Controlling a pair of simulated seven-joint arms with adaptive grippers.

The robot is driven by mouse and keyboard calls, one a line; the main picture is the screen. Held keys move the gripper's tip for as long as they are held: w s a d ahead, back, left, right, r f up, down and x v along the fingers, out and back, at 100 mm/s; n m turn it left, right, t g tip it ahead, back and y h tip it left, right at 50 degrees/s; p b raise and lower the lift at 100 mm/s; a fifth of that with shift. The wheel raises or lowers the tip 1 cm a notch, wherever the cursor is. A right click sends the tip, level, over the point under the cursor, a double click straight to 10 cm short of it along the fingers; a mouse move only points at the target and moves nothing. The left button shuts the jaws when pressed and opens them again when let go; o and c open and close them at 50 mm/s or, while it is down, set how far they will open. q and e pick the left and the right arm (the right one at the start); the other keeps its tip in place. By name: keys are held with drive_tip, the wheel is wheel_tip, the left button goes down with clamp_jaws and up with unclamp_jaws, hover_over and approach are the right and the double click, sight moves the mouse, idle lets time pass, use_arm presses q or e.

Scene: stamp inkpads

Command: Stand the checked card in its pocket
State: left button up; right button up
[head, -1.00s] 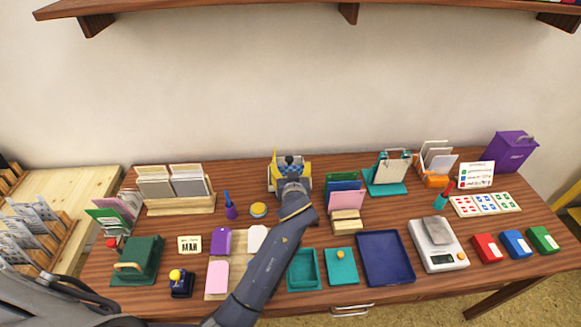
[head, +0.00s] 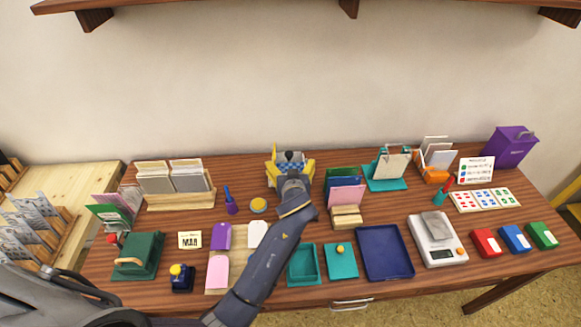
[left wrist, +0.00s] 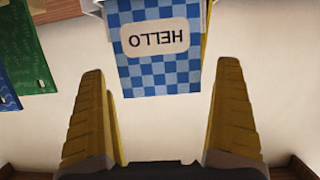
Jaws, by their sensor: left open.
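The checked card (head: 291,155) is blue and white and stands at the back middle of the table. In the left wrist view the card (left wrist: 160,75) shows upside down, with a pale HELLO label. My left gripper (head: 290,170) is open, its yellow fingers on either side of the card. In the left wrist view the gripper (left wrist: 160,85) shows a gap between each finger and the card. A pale holder part and a yellow strip (left wrist: 207,35) show beside the card's far end. The card's base is out of sight, so I cannot tell how it sits in a pocket. My right gripper is out of view.
A rack of blue, green and pink cards (head: 345,190) stands close on the right of my gripper. A wooden card rack (head: 180,203) stands to the left, with a yellow round pad (head: 258,205) between. A teal clip stand (head: 386,184) is farther right.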

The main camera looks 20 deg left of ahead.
use_arm(q)
drive_tip(key=shift+v, duration=2.8)
drive_tip(key=shift+r, duration=0.15)
